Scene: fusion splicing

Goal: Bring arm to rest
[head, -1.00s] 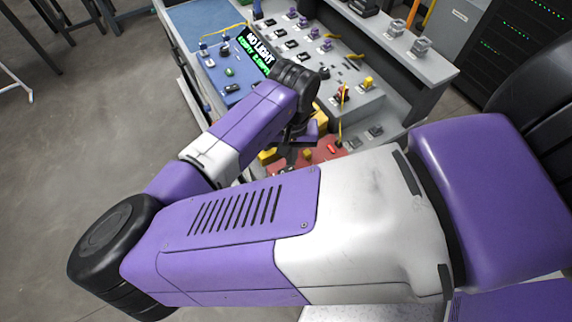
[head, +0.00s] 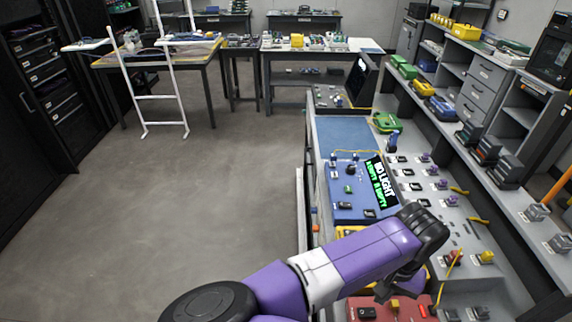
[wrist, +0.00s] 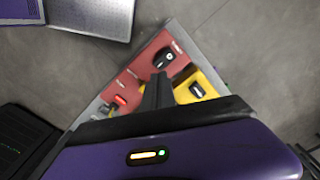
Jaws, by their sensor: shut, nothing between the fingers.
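My gripper (head: 388,290) hangs above the red panel (head: 362,312) at the near end of the workbench, at the lower right of the head view. My purple and white arm reaches to it from the bottom edge. In the wrist view my gripper's dark fingers (wrist: 158,92) are together with nothing between them. They point toward the red panel (wrist: 138,72) and the yellow block (wrist: 212,82) beside it. Part of the gripper is hidden behind the wrist in the head view.
The workbench carries a blue mat (head: 343,133), a black display (head: 381,182) reading "NO LIGHT", and several small parts on its grey top. A shelf unit (head: 478,100) runs along its right side. Open floor (head: 190,190) lies to the left. Tables stand at the back.

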